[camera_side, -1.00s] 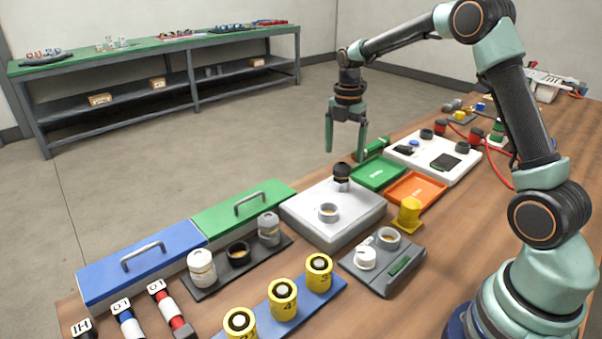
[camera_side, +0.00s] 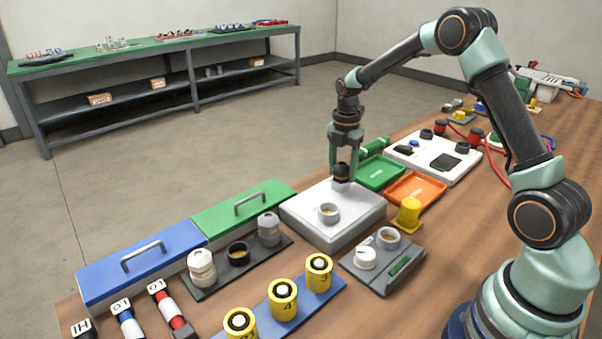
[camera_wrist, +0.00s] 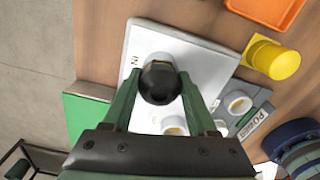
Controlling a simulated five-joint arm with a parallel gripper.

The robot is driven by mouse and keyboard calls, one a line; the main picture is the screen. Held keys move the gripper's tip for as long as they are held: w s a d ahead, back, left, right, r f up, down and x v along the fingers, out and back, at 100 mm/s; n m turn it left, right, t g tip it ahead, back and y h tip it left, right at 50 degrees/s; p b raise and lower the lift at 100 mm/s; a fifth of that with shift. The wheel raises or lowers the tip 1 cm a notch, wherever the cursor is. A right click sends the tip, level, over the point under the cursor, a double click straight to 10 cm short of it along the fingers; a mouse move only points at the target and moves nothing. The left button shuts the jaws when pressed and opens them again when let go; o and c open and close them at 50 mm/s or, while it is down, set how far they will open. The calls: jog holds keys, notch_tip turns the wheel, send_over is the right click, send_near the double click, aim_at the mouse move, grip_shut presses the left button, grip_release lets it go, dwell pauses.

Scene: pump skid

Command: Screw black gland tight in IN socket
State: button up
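The black gland (camera_side: 341,172) stands upright at the rear socket of the white block (camera_side: 302,220). In the wrist view the gland (camera_wrist: 159,84) sits beside the "IN" lettering; its dark body hides most of that socket, so how deep it sits cannot be told. My gripper (camera_side: 345,168) points down over the gland. In the wrist view my gripper's green fingers (camera_wrist: 160,76) lie on either side of it, with narrow gaps showing, so it looks open. A second, empty grey socket (camera_side: 328,212) is at the front of the block; it also shows in the wrist view (camera_wrist: 173,126).
A yellow fitting (camera_side: 408,213) and a grey device with a white knob (camera_side: 382,262) stand right of the block. Green (camera_side: 379,174) and orange (camera_side: 416,190) trays lie behind. A dark rack (camera_side: 238,266) and lidded blue (camera_side: 140,268) and green (camera_side: 240,213) boxes are at left.

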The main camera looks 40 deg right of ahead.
jog(key=o, duration=0.5)
jog(key=c, duration=0.7)
jog(key=m, duration=0.4)
jog(key=shift+m, duration=0.3)
jog(key=m, duration=0.4)
jog(key=shift+m, duration=0.3)
jog(key=o, duration=1.4)
